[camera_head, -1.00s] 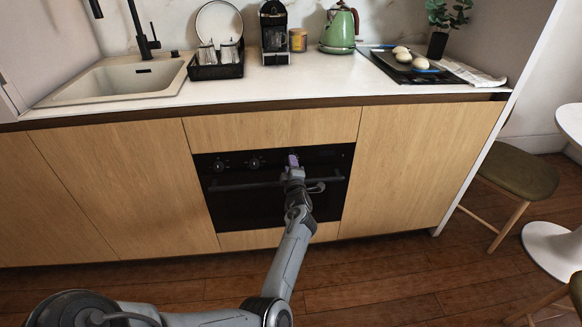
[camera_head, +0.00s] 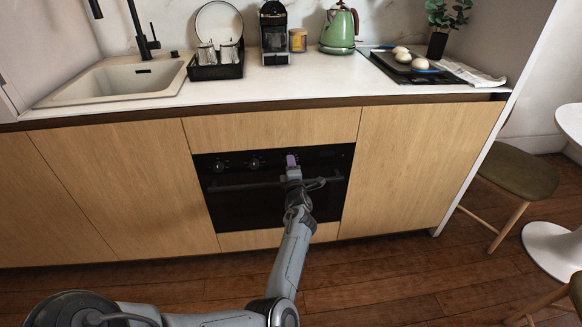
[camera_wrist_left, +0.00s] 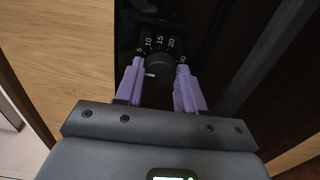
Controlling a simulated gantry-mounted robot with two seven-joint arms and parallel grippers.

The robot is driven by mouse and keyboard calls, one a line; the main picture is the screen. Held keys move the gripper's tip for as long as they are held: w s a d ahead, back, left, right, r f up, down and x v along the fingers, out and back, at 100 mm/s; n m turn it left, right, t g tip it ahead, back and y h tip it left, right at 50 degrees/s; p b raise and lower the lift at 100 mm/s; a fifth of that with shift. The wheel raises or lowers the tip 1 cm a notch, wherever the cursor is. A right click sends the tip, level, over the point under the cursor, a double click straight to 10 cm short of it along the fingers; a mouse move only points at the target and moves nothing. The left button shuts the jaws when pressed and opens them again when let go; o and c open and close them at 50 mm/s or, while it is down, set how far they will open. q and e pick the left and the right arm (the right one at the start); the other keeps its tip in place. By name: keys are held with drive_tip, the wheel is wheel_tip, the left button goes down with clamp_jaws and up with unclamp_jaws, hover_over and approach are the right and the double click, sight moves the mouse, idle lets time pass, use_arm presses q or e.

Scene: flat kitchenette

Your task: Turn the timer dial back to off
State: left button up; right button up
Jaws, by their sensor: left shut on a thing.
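The timer dial (camera_wrist_left: 160,69) is a round black knob on the dark oven front. In the left wrist view it sits between the purple fingers of my left gripper (camera_wrist_left: 161,88), with a light pointer mark on its lower left and numbers printed around it. My left gripper is shut on the dial. In the head view my left gripper (camera_head: 291,160) is at the right part of the oven's control panel, and it hides the dial. My right gripper is not in view.
The oven (camera_head: 225,205) has a handle bar below the panel, close under my wrist. Two other knobs, a left one (camera_head: 219,166) and a middle one (camera_head: 254,163), sit left of my gripper. Wooden cabinet fronts flank the oven. The floor in front is clear.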

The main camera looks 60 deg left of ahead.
use_arm(q)
drive_tip(key=o, duration=1)
drive_tip(key=shift+o, duration=0.2)
drive_tip(key=shift+s+d+r+p, duration=0.15)
drive_tip(key=shift+d+p, duration=0.15)
drive_tip(key=shift+p, duration=0.15)
drive_tip(key=p+v, duration=0.6)
drive_tip(key=v, duration=0.4)
drive_tip(key=shift+p, duration=0.3)
